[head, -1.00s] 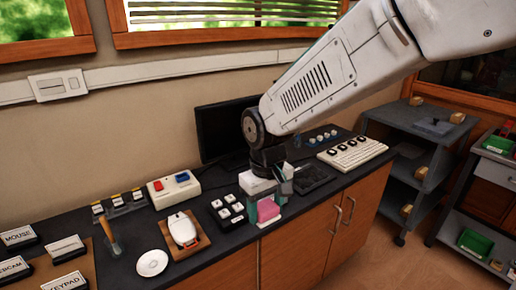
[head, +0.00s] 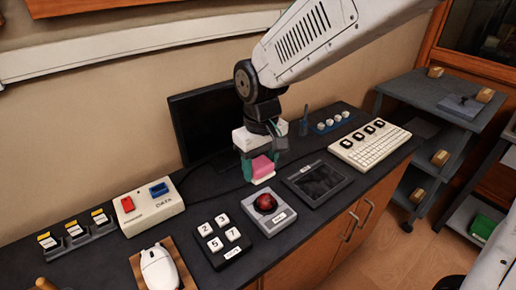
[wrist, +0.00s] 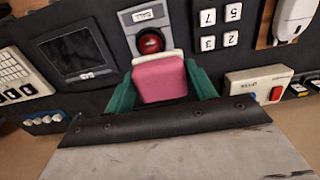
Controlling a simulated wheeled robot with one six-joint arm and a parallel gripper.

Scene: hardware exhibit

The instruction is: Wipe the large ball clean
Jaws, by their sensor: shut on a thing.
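The large ball is a dark red trackball (head: 266,203) set in a grey square housing (head: 284,217) on the dark counter. It also shows in the wrist view (wrist: 150,43), just beyond the held block. My gripper (head: 260,166) has green fingers and is shut on a pink block with a white underside (head: 262,168). The block also fills the middle of the wrist view (wrist: 160,80). In the head view it is above and behind the ball, and a gap shows between them. The top of the ball is in plain view.
A numbered key block (head: 228,241) sits left of the ball and a dark touchpad (head: 316,181) right of it. A white keyboard (head: 370,147), a row of small knobs (head: 331,122), a DATA switch box (head: 150,204) and a mouse (head: 158,268) share the counter. A monitor (head: 205,120) stands behind.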

